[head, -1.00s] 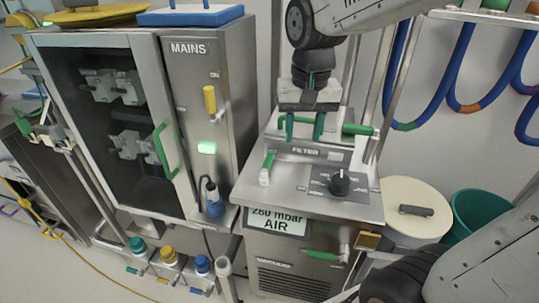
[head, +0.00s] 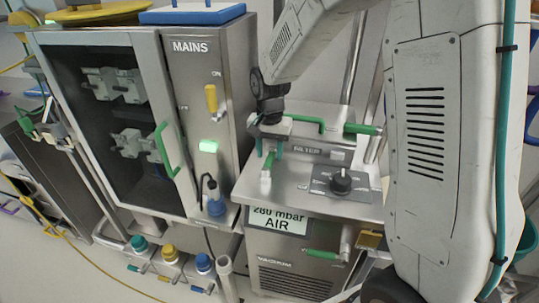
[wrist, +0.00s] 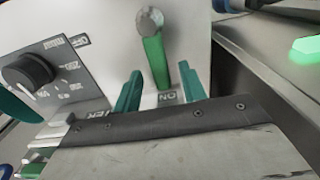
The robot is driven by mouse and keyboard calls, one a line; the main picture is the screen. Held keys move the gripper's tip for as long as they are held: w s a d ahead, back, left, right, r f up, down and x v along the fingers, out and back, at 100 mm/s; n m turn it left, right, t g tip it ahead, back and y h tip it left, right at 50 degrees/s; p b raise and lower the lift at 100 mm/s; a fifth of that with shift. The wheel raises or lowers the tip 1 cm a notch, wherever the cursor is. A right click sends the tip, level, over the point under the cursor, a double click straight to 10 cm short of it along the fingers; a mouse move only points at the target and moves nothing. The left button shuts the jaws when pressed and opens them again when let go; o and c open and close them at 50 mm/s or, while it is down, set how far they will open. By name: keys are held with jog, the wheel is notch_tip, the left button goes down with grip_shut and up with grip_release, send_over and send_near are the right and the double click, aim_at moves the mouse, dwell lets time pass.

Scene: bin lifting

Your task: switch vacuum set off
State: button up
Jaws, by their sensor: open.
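The vacuum set (head: 310,243) is a grey metal unit with a "VACUUM" label and a "280 mbar AIR" display. Its top panel carries a short green lever (head: 267,164) with a pale ball end pointing to the front; the lever also shows in the wrist view (wrist: 156,60), beside an "ON" label. My gripper (head: 270,151) is open and empty, low over the panel at the lever's rear end. In the wrist view its teal fingertips (wrist: 160,72) appear on either side of the lever; I cannot tell whether they touch it.
A black knob (head: 341,181) sits right of the lever on the panel. Green-handled fittings (head: 362,129) and the "FILTER" block stand behind. The "MAINS" cabinet (head: 195,100) with a yellow lever (head: 211,98) and lit green lamp (head: 208,146) stands close left.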

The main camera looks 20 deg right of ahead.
jog(key=shift+f, duration=0.8)
grip_shut()
